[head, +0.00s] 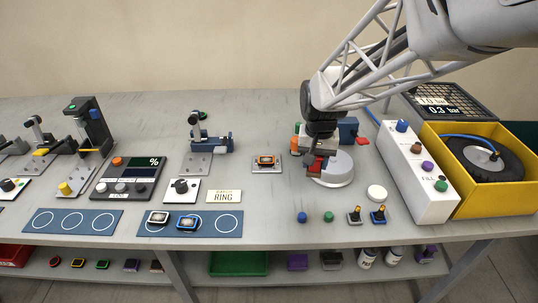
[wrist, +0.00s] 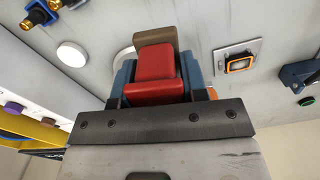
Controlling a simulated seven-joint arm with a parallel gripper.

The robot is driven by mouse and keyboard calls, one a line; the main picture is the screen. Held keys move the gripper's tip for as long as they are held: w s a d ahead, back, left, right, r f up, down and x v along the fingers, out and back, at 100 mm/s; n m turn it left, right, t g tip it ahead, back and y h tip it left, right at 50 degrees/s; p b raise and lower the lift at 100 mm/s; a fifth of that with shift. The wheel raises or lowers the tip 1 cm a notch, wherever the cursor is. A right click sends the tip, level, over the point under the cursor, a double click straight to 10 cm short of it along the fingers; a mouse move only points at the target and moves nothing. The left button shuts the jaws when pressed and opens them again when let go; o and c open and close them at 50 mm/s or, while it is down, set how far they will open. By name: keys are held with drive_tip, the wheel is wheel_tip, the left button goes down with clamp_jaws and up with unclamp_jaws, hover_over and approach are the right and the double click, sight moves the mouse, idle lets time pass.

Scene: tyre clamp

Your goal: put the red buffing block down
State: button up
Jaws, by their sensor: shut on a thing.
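The red buffing block (wrist: 150,88) is between the blue fingers of my gripper (wrist: 157,70) in the wrist view. It has a brown part at its far end. In the head view my gripper (head: 319,163) points down, shut on the red block (head: 316,168), over or beside a round pale disc (head: 337,172) on the bench. I cannot tell whether the block touches anything beneath it. The disc is mostly hidden behind the block in the wrist view.
A small orange-framed device (head: 266,160) on a plate lies to the left. A white control box (head: 415,170) and a yellow bin with a tyre (head: 460,195) stand right. A white puck (head: 376,192), coloured knobs and two brass-tipped fittings lie in front. Bare bench (head: 255,220) shows front centre.

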drive_tip(key=s+a+f, duration=0.2)
drive_tip(key=s, duration=0.2)
drive_tip(key=s+a+f+n, duration=0.1)
drive_tip(key=s+a+f, duration=0.1)
drive_tip(key=s, duration=0.3)
drive_tip(key=s+a+f+n, duration=0.1)
drive_tip(key=s+a+f, duration=0.2)
drive_tip(key=s, duration=0.1)
drive_tip(key=shift+s+a, duration=0.1)
drive_tip(key=shift+s, duration=0.2)
hover_over(271, 196)
drive_tip(key=shift+w+f, duration=0.1)
drive_tip(key=shift+f, duration=0.6)
drive_tip(key=shift+f, duration=1.75)
drive_tip(key=shift+f, duration=0.1)
drive_tip(key=o, duration=1.1)
